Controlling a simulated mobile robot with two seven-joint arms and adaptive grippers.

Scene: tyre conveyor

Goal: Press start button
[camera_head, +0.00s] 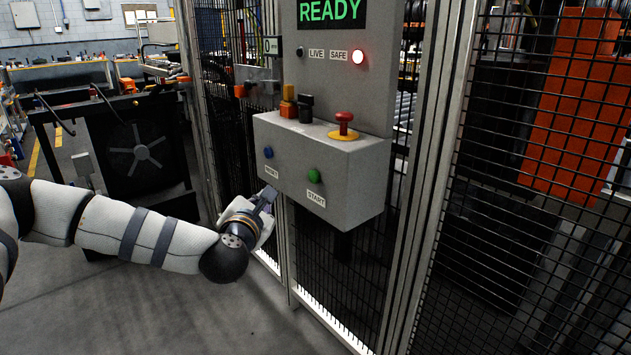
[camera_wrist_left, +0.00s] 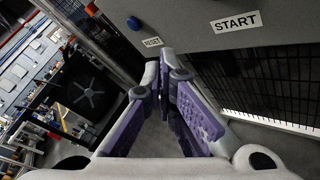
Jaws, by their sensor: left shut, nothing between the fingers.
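The green start button (camera_head: 314,175) is on the front of the grey control box (camera_head: 350,195), above a START label. My left gripper (camera_head: 270,191) is shut and empty, just below and left of the box's front, near the RESET label. It is left of and lower than the green button, apart from it. In the left wrist view the closed fingertips (camera_wrist_left: 166,62) point towards the underside of the box, beside the RESET label. The START label (camera_wrist_left: 236,22) shows at the upper right there; the green button is out of that view. My right gripper is not in view.
A blue button (camera_head: 268,152) sits above the RESET label. A red emergency stop (camera_head: 343,125) and an orange switch (camera_head: 289,100) stand on the box's top. The panel reads READY, with a red lamp (camera_head: 358,57) lit by SAFE. Wire fencing (camera_head: 540,200) stands right.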

